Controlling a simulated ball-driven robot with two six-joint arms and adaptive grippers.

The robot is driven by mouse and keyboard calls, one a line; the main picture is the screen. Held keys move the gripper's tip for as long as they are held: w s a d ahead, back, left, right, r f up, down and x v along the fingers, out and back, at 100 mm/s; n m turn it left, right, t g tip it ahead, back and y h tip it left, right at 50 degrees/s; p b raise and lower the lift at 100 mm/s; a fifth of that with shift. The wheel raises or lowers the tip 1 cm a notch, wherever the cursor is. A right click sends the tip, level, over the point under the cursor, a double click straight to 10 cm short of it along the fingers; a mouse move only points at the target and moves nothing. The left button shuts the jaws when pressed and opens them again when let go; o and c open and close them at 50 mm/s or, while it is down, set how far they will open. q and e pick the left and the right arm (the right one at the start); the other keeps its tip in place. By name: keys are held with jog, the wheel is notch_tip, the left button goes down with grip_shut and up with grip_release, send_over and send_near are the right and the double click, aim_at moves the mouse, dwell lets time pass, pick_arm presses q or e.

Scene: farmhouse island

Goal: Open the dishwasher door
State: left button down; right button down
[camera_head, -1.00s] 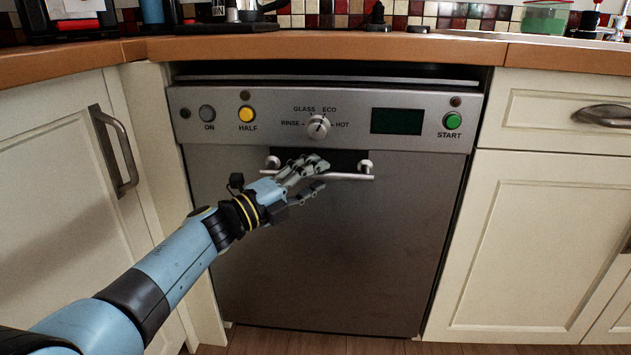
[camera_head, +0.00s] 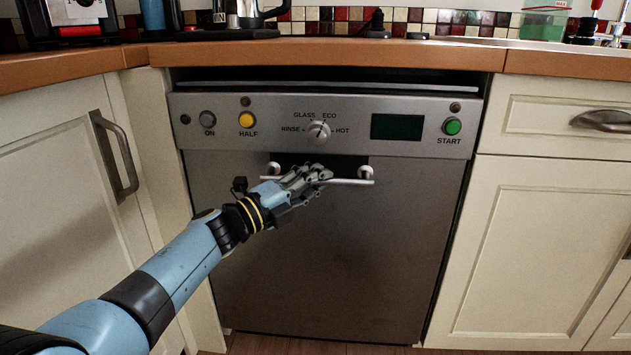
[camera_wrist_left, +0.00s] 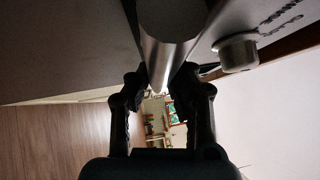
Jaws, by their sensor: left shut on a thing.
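The dishwasher door (camera_head: 325,250) is a grey steel panel, upright and shut under the counter. Its handle (camera_head: 350,181) is a horizontal metal bar on two round mounts just below the control panel. My left gripper (camera_head: 318,178) is shut on the left-middle part of the bar. In the left wrist view the bar (camera_wrist_left: 170,45) runs between the two dark fingers (camera_wrist_left: 162,100), one on each side. The right gripper is not in view.
The control panel (camera_head: 280,135) above has several buttons, a dial and a dark display. A wooden counter (camera_head: 330,52) overhangs it. Cream cabinets stand at left (camera_head: 60,190) and right (camera_head: 530,230), with handles. Wooden floor shows below.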

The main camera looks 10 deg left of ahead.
pick_arm(q)
jog(key=shift+s+f, duration=0.1)
jog(key=shift+f, duration=0.05)
